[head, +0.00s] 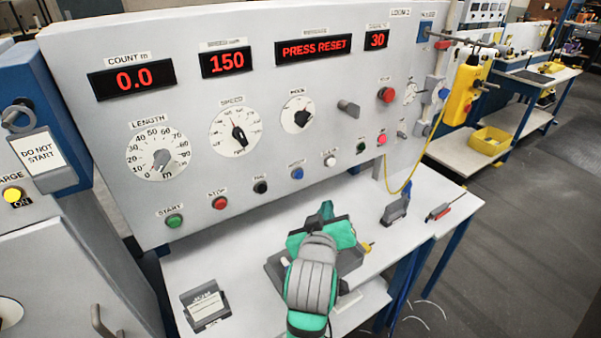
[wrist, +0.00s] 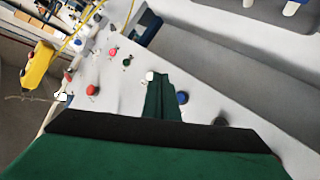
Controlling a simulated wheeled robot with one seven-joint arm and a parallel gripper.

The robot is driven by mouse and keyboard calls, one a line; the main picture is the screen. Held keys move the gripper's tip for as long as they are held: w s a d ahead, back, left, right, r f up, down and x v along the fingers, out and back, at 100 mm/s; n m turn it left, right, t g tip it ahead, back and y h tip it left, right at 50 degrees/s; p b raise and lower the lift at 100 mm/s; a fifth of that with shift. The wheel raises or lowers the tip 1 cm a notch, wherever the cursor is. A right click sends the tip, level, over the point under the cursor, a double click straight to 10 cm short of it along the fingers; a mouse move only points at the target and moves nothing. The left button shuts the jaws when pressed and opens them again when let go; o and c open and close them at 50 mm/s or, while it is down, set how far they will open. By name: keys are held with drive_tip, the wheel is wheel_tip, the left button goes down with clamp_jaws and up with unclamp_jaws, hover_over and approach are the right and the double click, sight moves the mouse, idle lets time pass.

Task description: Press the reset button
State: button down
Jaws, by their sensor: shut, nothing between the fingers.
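The control panel (head: 270,120) carries a row of small push buttons along its lower edge. The blue button (head: 297,173) has a small label above it that I cannot read for certain; the white button (head: 330,160) is to its right and the black button (head: 260,187) to its left. A red display (head: 313,48) reads PRESS RESET. My gripper (head: 327,209) is shut and empty, in front of and below the row. In the wrist view its fingers (wrist: 162,97) point at the panel between the blue button (wrist: 182,97) and the white button (wrist: 149,76). I see no contact.
A green START button (head: 175,221) and red STOP button (head: 220,203) are at lower left. A larger red button (head: 387,95) is at the right. The shelf (head: 235,275) below holds a grey box (head: 206,305) and a grey stand (head: 396,209). A yellow cable (head: 405,185) hangs at right.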

sight(299, 175)
drive_tip(key=shift+w+r, duration=0.25)
drive_tip(key=shift+r, duration=0.25)
drive_tip(key=shift+a, duration=0.1)
drive_tip(key=w+a, duration=0.5)
drive_tip(key=w, duration=0.2)
drive_tip(key=shift+w+a, duration=0.1)
drive_tip(key=shift+w, duration=0.05)
idle(2.1)
drive_tip(key=shift+w+a, duration=0.15)
drive_tip(key=shift+w, duration=0.15)
drive_tip(key=shift+w+a, duration=0.3)
drive_tip(key=shift+w, duration=0.05)
idle(1.1)
drive_tip(key=shift+s, duration=0.1)
drive_tip(key=shift+s+d, duration=0.5)
drive_tip(key=shift+s, duration=0.15)
